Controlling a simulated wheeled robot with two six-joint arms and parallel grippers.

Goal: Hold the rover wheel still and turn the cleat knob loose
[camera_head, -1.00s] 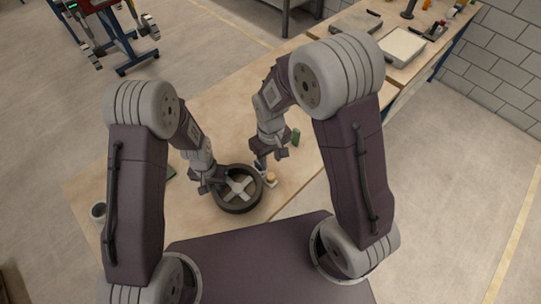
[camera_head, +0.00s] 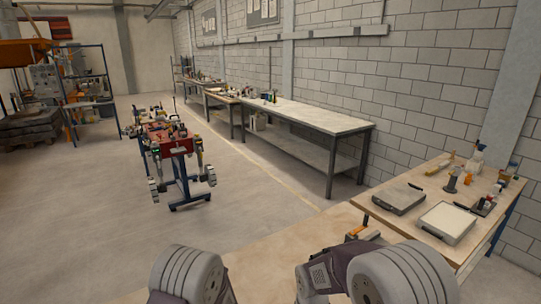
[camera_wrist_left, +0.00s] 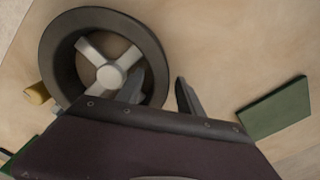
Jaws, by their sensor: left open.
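The rover wheel (camera_wrist_left: 55,45) lies flat on the wooden table in the left wrist view, a dark ring with a pale spoked hub (camera_wrist_left: 111,76). My left gripper (camera_wrist_left: 158,74) is open. In that picture one finger overlaps the wheel's inside and the other is outside the rim, with part of the rim between them; I cannot tell whether they touch it. A small yellow cylindrical part (camera_wrist_left: 37,93) shows beside the wheel's left edge, possibly the cleat knob. In the head view, the wheel and both grippers are out of view, and only upper parts of my arms show.
A green block (camera_wrist_left: 275,108) lies right of the gripper, with bare tabletop between. In the head view, a grey flat box (camera_head: 399,198) and a white-topped box (camera_head: 446,223) are on the right-hand table. A red rover (camera_head: 168,138) on a blue stand is at the left.

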